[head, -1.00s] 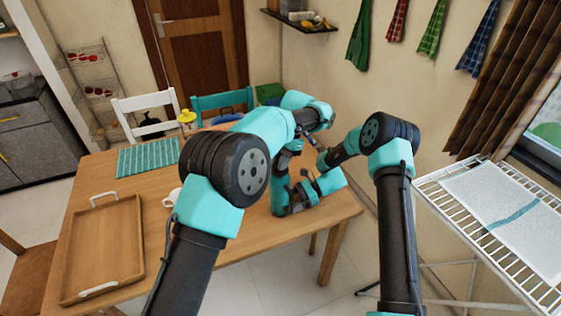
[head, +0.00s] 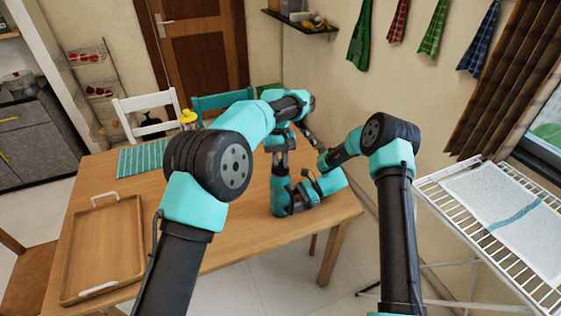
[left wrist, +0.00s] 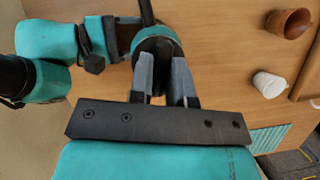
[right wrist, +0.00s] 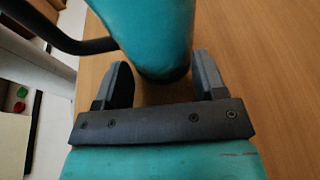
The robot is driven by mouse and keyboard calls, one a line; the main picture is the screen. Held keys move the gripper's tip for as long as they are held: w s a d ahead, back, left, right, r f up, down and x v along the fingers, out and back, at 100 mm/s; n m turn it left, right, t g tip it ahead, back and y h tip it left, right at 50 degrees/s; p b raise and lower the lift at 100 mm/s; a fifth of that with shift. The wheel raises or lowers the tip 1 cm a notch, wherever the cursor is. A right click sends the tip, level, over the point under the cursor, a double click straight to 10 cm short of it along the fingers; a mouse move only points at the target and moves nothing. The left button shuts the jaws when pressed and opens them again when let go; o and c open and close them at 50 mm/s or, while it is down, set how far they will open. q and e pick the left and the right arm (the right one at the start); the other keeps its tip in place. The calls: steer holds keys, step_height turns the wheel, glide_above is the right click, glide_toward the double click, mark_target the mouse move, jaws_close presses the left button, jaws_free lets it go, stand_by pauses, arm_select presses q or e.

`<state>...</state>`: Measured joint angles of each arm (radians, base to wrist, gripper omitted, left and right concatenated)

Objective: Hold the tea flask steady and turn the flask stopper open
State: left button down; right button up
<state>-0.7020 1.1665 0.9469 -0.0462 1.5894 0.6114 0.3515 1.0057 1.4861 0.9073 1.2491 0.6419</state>
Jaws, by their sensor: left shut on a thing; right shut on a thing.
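The tea flask (head: 279,190) is teal and stands on the table near its right end. It also shows in the right wrist view (right wrist: 152,35), with a dark band at its lower end. My right gripper (right wrist: 161,62) is shut around the flask body. My left gripper (head: 281,160) is above it, pointing down over the flask's top. In the left wrist view its grey fingers (left wrist: 162,92) are shut on the dark flask stopper (left wrist: 156,50), which they partly hide. I cannot tell how far the stopper is turned.
A wooden tray (head: 104,245) lies at the table's left end, near a teal mat (head: 148,157). A white cup (left wrist: 270,84) and a brown pot (left wrist: 288,22) stand apart from the flask. A wire rack (head: 500,230) is at the right.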

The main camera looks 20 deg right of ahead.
arm_select(q)
steer(key=n+h, duration=0.1)
steer(key=n, duration=0.3)
steer(key=shift+h, duration=0.3)
steer(key=shift+n, duration=0.3)
steer(key=c, duration=1.1)
jaws_free()
steer(key=shift+o, duration=0.2)
steer(key=shift+r, duration=0.1)
steer(key=v, duration=1.1)
steer(key=shift+w+a+r, duration=0.2)
steer(key=shift+r, duration=0.15)
